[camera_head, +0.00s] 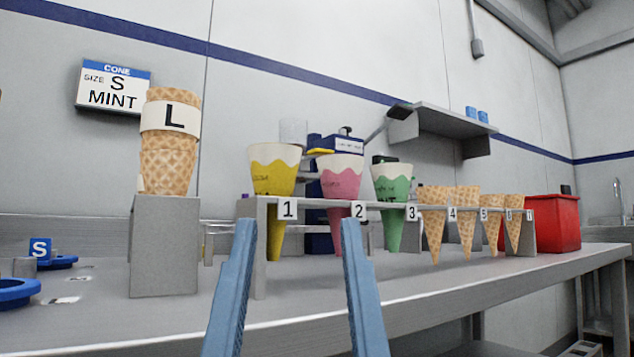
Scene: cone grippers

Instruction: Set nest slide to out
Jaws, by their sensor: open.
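Blue ring-shaped holders, which may be the nests, stand at the left edge. My gripper (298,224) shows as two blue fingers, apart and empty, in the lower middle. It is in front of the cone rack (385,203), to the right of the blue rings.
A grey block (165,247) bears stacked waffle cones (167,165) labelled L. The rack holds yellow (274,184), pink (340,178) and green (393,184) cones and several waffle cones. A red bin (553,222) stands right. A sign (113,87) reads size S mint. The bench front (430,292) is clear.

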